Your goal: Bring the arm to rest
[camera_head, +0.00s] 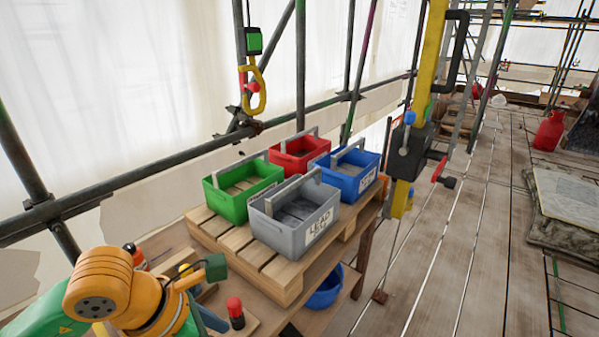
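My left arm, orange and green, comes in at the lower left and is bent over the near end of the wooden bench (263,311). I cannot make out any gripper fingers on it. A small dark green block (215,267) shows beside the arm; I cannot tell whether it is part of it. My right arm and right gripper are not in the picture.
Green (236,206), grey (277,226), red (298,147) and blue (346,186) crates stand on a wooden pallet (272,278). A blue bucket (326,290) is below. A yellow post (428,70) and scaffold poles (301,60) stand behind. The plank floor right is mostly clear.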

